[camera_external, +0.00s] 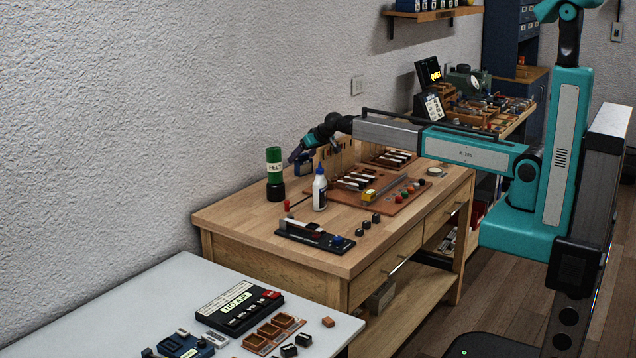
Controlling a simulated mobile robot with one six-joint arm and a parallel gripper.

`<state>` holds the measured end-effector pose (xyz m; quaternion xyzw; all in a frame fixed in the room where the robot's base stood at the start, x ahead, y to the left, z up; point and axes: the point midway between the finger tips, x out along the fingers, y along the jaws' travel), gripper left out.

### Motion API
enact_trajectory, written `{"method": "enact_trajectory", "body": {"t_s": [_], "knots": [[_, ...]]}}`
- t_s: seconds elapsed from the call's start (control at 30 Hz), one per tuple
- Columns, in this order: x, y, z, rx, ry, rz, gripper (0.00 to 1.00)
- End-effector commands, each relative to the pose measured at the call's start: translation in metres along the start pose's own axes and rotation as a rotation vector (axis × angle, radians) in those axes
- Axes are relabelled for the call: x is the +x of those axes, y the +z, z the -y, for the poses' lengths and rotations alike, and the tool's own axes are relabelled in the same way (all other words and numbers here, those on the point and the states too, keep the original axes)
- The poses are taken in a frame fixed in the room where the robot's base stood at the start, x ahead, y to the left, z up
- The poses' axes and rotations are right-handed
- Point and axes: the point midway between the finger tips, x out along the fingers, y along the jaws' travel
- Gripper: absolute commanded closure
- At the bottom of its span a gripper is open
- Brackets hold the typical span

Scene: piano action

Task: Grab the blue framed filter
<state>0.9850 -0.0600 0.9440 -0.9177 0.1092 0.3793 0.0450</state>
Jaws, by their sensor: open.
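A small dark blue object (304,164), possibly the blue framed filter, stands upright at the back of the wooden workbench, near the wall. Its details are too small to make out. My gripper (293,156) is at the end of the outstretched arm, pointing down and left, just above and left of the blue object in the picture. It is open and no object shows between its jaws. I cannot tell whether it touches the blue object.
A green FELT canister (275,164) and a white glue bottle (320,189) stand close by on the workbench (243,219). A reddish board (395,203) with several parts lies right. A grey table (130,300) with devices is in front.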

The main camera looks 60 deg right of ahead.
Motion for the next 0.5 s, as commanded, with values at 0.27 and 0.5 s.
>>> {"method": "enact_trajectory", "body": {"t_s": [0.27, 0.5], "knots": [[-0.0002, 0.0000, 0.0001, 0.000, 0.000, 0.000, 0.39], [-0.0003, -0.0002, 0.0001, 0.000, 0.000, 0.000, 0.67]]}}
